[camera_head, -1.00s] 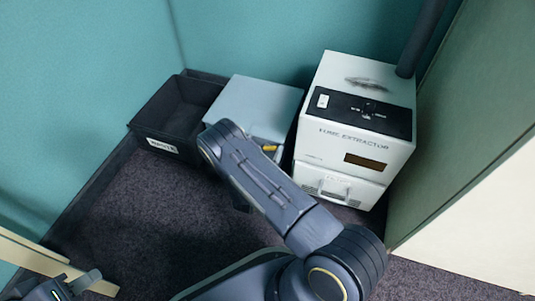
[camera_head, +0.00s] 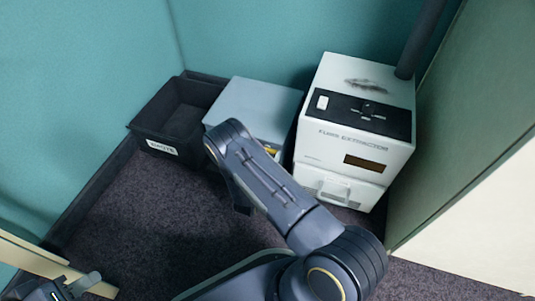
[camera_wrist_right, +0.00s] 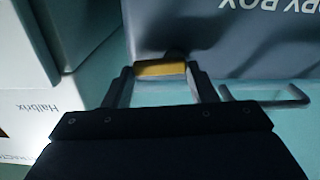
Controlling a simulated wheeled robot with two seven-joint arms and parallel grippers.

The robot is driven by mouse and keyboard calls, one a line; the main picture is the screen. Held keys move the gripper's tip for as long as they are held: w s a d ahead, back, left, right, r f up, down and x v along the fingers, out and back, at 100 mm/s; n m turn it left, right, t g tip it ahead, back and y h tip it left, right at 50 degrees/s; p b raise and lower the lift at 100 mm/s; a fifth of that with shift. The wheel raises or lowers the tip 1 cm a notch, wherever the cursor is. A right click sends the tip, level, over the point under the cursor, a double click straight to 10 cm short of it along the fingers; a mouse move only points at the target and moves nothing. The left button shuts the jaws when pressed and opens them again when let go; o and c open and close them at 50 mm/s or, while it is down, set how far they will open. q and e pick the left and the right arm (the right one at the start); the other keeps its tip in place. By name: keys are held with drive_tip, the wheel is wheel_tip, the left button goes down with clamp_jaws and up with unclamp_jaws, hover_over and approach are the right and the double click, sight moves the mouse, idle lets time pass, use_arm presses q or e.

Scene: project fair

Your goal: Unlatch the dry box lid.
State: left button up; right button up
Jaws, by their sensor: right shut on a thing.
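The dry box (camera_head: 262,103) is a pale blue-grey box at the back, between the black bin and the fume extractor. Its lid looks closed. Its lettered front (camera_wrist_right: 235,45) is upside down in the right wrist view. The yellow latch (camera_wrist_right: 160,69) is on that front, and a bit of it shows past my right arm in the head view (camera_head: 271,151). My right gripper (camera_wrist_right: 160,74) is shut on the latch, one finger at each end. In the head view my right forearm hides this gripper. My left gripper (camera_head: 72,287) is at the lower left corner, partly cut off, away from the box.
The white fume extractor (camera_head: 342,140) stands close beside the dry box on the right. An open black bin (camera_head: 153,131) stands on the left. A thin handle (camera_wrist_right: 280,101) juts out near my right gripper. Dark carpet (camera_head: 160,225) is clear at the left front.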

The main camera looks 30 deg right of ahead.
drive_tip(key=shift+f+m, duration=0.1)
drive_tip(key=shift+m, duration=0.5)
drive_tip(key=o, duration=1)
drive_tip(key=p+v, duration=0.2)
drive_tip(key=v, duration=0.6)
drive_tip(key=shift+p, duration=0.35)
